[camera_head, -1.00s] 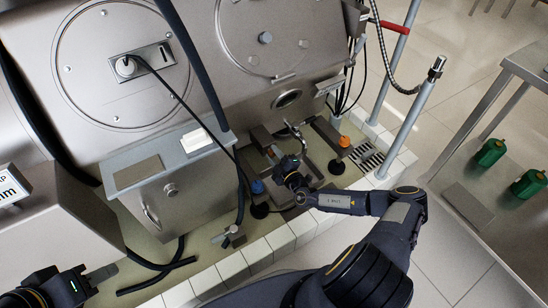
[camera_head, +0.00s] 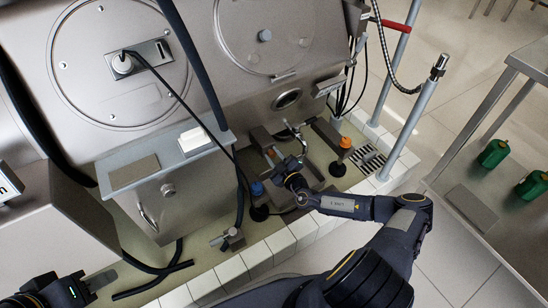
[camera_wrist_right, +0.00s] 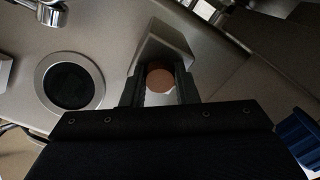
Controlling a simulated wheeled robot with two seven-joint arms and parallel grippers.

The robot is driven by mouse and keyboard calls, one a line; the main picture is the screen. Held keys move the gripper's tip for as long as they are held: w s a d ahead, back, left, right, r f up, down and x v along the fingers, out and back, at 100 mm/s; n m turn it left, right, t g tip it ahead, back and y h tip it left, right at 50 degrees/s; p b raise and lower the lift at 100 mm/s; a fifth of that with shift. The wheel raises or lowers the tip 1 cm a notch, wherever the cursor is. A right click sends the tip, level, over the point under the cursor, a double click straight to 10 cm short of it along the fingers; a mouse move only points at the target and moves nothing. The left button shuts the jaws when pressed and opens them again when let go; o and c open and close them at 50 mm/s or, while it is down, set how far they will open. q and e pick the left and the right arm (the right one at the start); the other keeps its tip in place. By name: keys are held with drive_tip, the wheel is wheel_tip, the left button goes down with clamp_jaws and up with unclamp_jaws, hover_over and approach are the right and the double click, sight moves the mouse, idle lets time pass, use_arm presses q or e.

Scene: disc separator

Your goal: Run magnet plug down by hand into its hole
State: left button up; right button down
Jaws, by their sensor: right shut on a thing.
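My right gripper (camera_head: 277,163) reaches down at the floor-level fittings in front of the machine. In the right wrist view its two dark fingers (camera_wrist_right: 160,88) are closed around a round copper-brown piece (camera_wrist_right: 160,77), which seems to be the magnet plug. A grey metal block stands right at the fingertips (camera_wrist_right: 164,42). The hole itself under or beside the plug is hidden, so I cannot tell how deep the plug sits. My left gripper (camera_head: 103,279) is at the lower left, away from the fittings, and its jaw opening is unclear.
A round dark opening with a metal ring (camera_wrist_right: 70,85) and a tap (camera_wrist_right: 45,12) lie left of the fingers. A blue knob (camera_wrist_right: 298,140) is close on the right. An orange-topped fitting (camera_head: 345,142) and grate (camera_head: 369,160) stand nearby. Green bottles (camera_head: 493,153) are on the right table.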

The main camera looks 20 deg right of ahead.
drive_tip(key=shift+s+f+m, duration=0.1)
drive_tip(key=shift+f+m, duration=0.15)
drive_tip(key=shift+m, duration=0.35)
drive_tip(key=shift+r, duration=0.1)
use_arm(q)
drive_tip(key=shift+f, duration=0.3)
use_arm(e)
drive_tip(key=c, duration=1.1)
unclamp_jaws()
drive_tip(key=shift+r, duration=0.1)
drive_tip(key=shift+o, duration=0.2)
